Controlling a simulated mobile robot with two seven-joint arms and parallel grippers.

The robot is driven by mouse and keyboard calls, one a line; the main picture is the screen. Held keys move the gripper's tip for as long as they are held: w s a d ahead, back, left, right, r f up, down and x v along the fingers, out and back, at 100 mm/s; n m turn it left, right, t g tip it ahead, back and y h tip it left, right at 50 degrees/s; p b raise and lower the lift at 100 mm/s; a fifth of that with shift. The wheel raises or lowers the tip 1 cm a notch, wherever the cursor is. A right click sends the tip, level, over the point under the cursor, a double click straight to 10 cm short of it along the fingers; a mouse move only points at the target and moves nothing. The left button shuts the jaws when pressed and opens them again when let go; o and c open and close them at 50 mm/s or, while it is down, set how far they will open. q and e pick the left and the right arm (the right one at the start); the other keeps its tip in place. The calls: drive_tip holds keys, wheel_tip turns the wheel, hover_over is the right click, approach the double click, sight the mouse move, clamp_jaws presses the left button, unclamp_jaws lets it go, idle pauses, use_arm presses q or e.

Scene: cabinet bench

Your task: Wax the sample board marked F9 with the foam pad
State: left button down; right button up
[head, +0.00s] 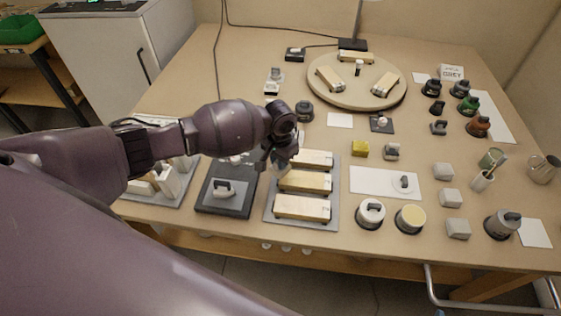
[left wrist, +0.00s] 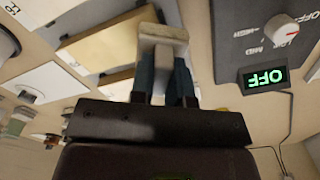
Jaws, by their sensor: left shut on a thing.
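My left gripper (head: 280,160) is over the left edge of the grey tray (head: 330,220), beside the rear board. It is shut on a small pale block (left wrist: 163,42) that looks like the foam pad; whether the pad touches a board cannot be told. Three pale wooden boards lie on the tray: front (head: 302,207), middle (head: 304,181) and rear (head: 316,158), the rear one partly hidden by the gripper. More boards lie on the round turntable (head: 357,98). The board labels are too small or blurred to read, so I cannot tell which is F9. My right gripper is out of view.
A dark heater (left wrist: 262,35) with a dial and a green "OFF" display is beside the gripper; its dark plate (head: 212,205) carries a grey handled block.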

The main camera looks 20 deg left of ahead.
use_arm(q)
drive_tip(key=shift+a+r+p, duration=0.1)
drive_tip(key=shift+r+p, duration=2.2)
drive_tip(key=shift+r, duration=0.05)
drive_tip(key=shift+r+p, duration=0.3)
drive_tip(key=shift+p, duration=0.1)
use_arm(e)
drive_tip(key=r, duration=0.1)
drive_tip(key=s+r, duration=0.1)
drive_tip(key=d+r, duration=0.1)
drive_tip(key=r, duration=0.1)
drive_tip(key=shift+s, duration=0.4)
